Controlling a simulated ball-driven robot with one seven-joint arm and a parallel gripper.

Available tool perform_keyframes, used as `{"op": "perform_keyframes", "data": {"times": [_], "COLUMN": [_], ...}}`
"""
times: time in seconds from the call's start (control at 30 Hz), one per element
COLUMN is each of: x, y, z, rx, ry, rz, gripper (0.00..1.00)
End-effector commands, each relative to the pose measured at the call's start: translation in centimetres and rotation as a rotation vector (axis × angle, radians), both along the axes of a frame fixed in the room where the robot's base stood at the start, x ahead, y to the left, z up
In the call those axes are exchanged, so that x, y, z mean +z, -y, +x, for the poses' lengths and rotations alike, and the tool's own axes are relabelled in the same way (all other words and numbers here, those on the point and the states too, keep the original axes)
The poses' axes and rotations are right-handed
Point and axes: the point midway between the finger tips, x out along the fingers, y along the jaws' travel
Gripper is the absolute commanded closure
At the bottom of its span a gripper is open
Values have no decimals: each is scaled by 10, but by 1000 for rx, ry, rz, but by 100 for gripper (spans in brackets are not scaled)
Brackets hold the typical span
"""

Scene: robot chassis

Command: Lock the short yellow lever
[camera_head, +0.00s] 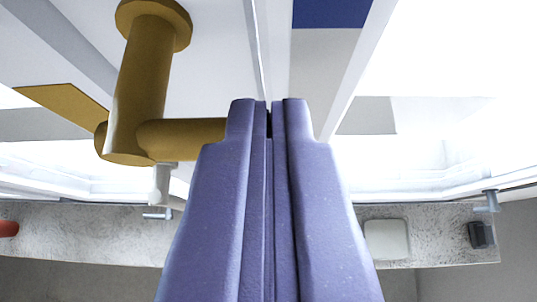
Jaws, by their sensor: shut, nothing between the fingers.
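A yellow lever (145,95) shows at the upper left in the head camera view. It has a round flange at its top, a thick shaft coming down from it, and a short arm (185,136) that reaches right. My gripper (269,104) is in the middle of the view, its two purple fingers shut with nothing between them. The end of the short arm meets the left edge of the left finger in the picture and is hidden there. I cannot tell whether they touch.
A flat yellow piece (65,103) lies left of the lever. A blue panel (330,12) is at the top right. Below is a grey counter (320,235) with a pale square plate (386,240), a dark block (481,236) and a red object (8,228). The right side looks open.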

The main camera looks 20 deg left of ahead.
Motion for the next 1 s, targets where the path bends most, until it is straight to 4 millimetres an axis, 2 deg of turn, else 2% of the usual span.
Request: {"op": "perform_keyframes", "data": {"times": [0.57, 0.77, 1.0], "x": [-10, -21, -39], "y": [4, 7, 9], "z": [1, 2, 3], "rx": [-2, -3, -3], "ry": [-33, -65, -126], "rz": [109, 226, 442], "gripper": [100, 100, 100]}}
